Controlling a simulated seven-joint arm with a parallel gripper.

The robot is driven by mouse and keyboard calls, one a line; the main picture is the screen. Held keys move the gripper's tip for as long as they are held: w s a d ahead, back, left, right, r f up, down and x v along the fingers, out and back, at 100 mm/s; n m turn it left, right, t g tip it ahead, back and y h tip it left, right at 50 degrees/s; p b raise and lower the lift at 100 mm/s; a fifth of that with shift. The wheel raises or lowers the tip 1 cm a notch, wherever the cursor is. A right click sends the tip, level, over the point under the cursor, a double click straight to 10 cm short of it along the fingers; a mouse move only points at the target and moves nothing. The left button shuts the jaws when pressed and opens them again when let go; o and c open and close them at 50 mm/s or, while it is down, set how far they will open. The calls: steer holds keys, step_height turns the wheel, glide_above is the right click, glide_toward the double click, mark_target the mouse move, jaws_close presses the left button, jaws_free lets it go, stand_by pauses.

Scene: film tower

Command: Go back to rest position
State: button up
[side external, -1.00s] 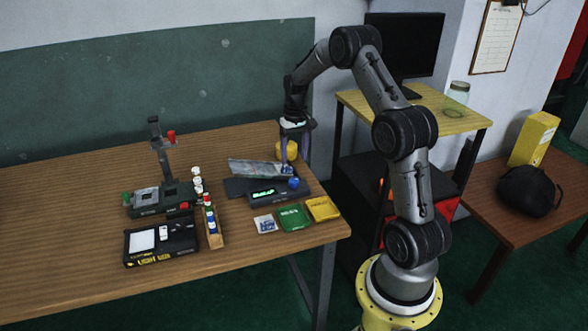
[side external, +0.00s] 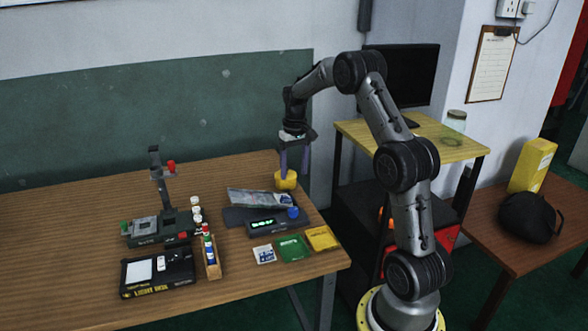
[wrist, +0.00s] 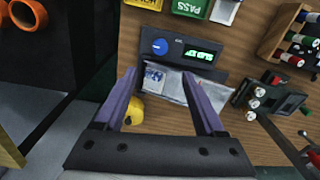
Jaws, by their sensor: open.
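My gripper (side external: 294,160) hangs above the back right part of the wooden table (side external: 85,215), its fingers pointing down. In the wrist view my gripper (wrist: 165,95) has its two purple fingers wide apart with nothing between them. A yellow object (side external: 286,180) sits on the table just below and behind the fingers in the side view; it also shows beside the left finger in the wrist view (wrist: 133,108). A silver pouch (side external: 258,200) lies on the black device with a green display (side external: 263,223) and a blue knob (side external: 293,212).
Green (side external: 293,247) and yellow (side external: 321,238) trays lie at the table's right front. A stand device (side external: 157,226), a wooden rack of small bottles (side external: 211,258) and a black light box (side external: 157,273) stand to the left. A monitor (side external: 412,75) is behind the arm.

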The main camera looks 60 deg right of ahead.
steer(key=s+a+r+n+t+h, duration=0.1)
steer(key=s+a+r+n+t, duration=0.2)
steer(key=a+r, duration=1.6)
steer(key=s+a+n+t, duration=0.2)
steer(key=s+a+n, duration=0.2)
steer(key=s+a, duration=0.6)
steer(key=s+a+f, duration=0.2)
steer(key=s+f, duration=0.4)
steer(key=s, duration=0.2)
steer(key=shift+s+f+n+y, duration=0.2)
steer(key=shift+s+n+y, duration=0.1)
steer(key=shift+y, duration=0.1)
stand_by(1.6)
